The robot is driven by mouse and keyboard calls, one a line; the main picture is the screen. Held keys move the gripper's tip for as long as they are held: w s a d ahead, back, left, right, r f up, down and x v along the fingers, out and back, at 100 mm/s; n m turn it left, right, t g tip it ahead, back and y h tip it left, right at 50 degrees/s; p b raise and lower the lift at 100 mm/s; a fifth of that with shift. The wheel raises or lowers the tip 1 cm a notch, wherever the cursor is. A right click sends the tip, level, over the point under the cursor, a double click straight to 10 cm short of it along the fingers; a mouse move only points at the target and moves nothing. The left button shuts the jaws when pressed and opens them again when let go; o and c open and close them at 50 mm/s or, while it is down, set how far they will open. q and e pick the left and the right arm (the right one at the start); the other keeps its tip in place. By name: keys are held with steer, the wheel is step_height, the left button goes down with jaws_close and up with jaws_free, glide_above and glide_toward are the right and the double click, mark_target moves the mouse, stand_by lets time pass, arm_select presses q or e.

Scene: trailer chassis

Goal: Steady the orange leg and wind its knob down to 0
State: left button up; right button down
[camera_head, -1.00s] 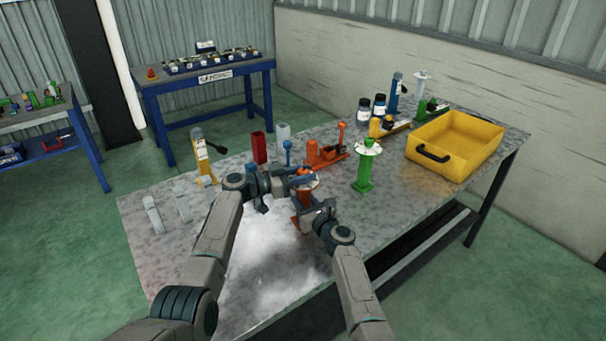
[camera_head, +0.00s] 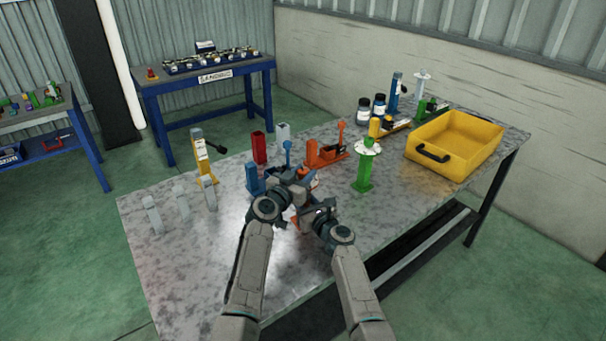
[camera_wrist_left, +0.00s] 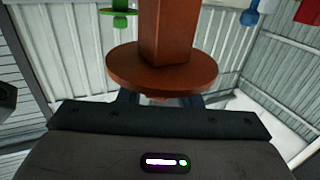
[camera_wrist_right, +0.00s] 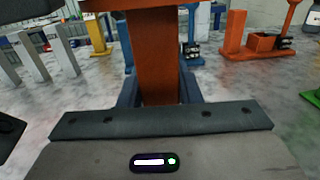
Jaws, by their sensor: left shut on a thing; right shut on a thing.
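The orange leg stands upright on the table, mostly hidden by my grippers in the head view; a bit of its orange base (camera_head: 295,224) shows. My left gripper (camera_head: 302,181) is at its top. In the left wrist view, which looks upside down, the leg's round plate (camera_wrist_left: 162,70) and post (camera_wrist_left: 164,30) show, and the fingers (camera_wrist_left: 160,99) are shut on the knob beyond the plate, mostly hidden. My right gripper (camera_head: 312,212) is shut on the orange post (camera_wrist_right: 155,55), with a finger on each side in the right wrist view. The scale reading is not legible.
A blue leg (camera_head: 255,180) stands just left of my left gripper. A green leg (camera_head: 364,170) is to the right, and an orange tool (camera_head: 325,152) lies behind. A yellow bin (camera_head: 455,143) is at the right. The front left tabletop is clear.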

mark_target(303, 170)
arm_select(q)
steer(key=shift+r, duration=0.1)
stand_by(0.4)
steer(key=o, duration=0.9)
steer(key=shift+o, duration=0.2)
step_height(303, 170, up, 10)
steer(key=shift+f, duration=0.1)
